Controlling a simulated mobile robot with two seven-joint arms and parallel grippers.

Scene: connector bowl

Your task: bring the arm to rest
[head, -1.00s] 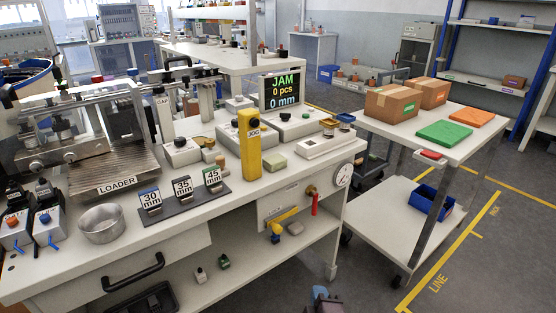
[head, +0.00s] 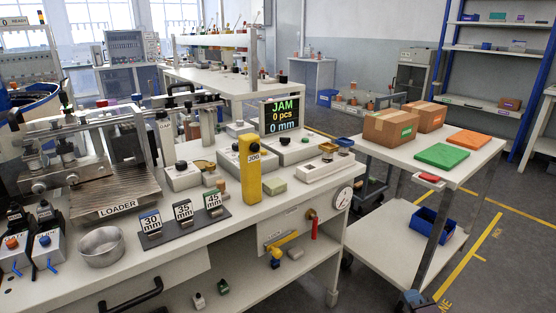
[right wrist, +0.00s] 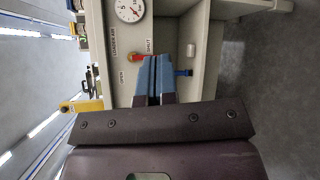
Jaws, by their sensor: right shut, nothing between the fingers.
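My right gripper (head: 414,301) shows at the bottom edge of the head view, in front of the cart's near leg in the picture. In the right wrist view its blue fingers (right wrist: 153,78) are pressed together with nothing between them. The fingers overlap the bench front in that view, near the red valve handle (right wrist: 137,58); I cannot tell the gap, but no contact shows. My left gripper is in neither view.
The workbench (head: 190,262) carries the loader (head: 118,207), a metal bowl (head: 101,247), a yellow post (head: 250,168) and a JAM screen (head: 282,116). A white cart (head: 397,151) with boxes stands right. Open floor (head: 510,270) lies beyond it.

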